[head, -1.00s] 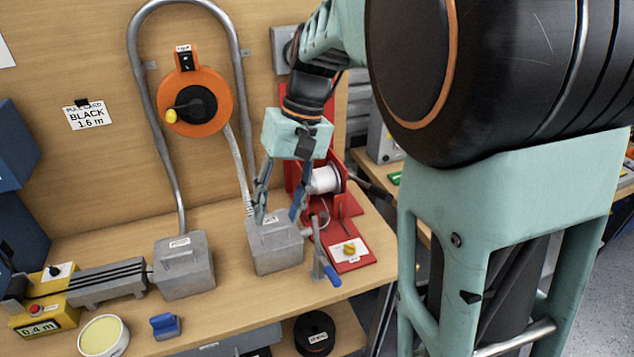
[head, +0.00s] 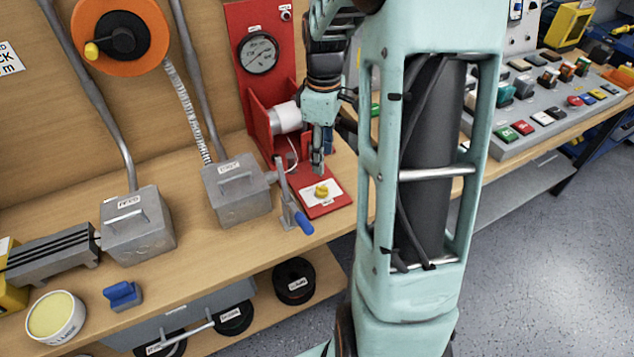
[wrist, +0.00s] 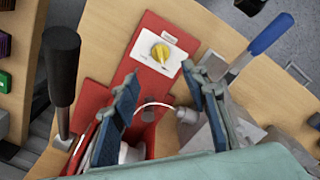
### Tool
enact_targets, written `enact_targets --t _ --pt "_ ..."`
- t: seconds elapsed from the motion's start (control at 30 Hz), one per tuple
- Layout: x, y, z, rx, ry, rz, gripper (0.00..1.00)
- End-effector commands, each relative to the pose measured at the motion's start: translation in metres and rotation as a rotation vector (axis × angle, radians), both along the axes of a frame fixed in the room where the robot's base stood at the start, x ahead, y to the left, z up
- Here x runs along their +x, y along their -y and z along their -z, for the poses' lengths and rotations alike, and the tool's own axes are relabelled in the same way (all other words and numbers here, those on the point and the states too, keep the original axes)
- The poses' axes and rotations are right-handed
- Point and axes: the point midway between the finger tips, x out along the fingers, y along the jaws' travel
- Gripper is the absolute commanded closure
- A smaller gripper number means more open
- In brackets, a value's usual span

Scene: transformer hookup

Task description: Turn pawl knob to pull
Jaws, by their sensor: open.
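The yellow pawl knob (head: 322,191) sits on a white plate (head: 311,196) on the front of the red base (head: 339,199). In the wrist view the knob (wrist: 160,52) is ahead of the fingers, near the top middle, on its white plate. My gripper (head: 318,172) is above and just behind the knob, pointing down. In the wrist view my gripper (wrist: 161,82) is open and empty, its two blue-padded fingers wide apart. It appears apart from the knob. The writing on the plate is too small to read.
The winch's blue-handled lever (head: 303,222) stands left of the knob. A grey box (head: 238,195) is farther left. A white spool (head: 288,117) and a gauge (head: 258,54) are behind on the red stand. A black-handled lever (wrist: 61,65) shows in the wrist view.

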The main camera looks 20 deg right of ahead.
Motion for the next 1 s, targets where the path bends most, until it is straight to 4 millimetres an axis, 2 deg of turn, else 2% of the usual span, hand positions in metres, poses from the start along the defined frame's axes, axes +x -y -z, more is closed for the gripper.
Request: enact_targets --t 0.17,0.4,0.6,0.73,1.0 --pt "-0.002 -0.001 0.024 0.002 -0.006 0.000 0.59" --pt "-0.002 0.000 0.070 0.002 -0.006 0.002 0.59" --pt "-0.001 -0.001 0.097 0.001 -0.004 0.002 0.59" --pt "-0.001 -0.001 0.104 0.001 -0.003 0.002 0.59" --pt "-0.001 -0.001 0.105 0.001 -0.002 0.002 0.59"
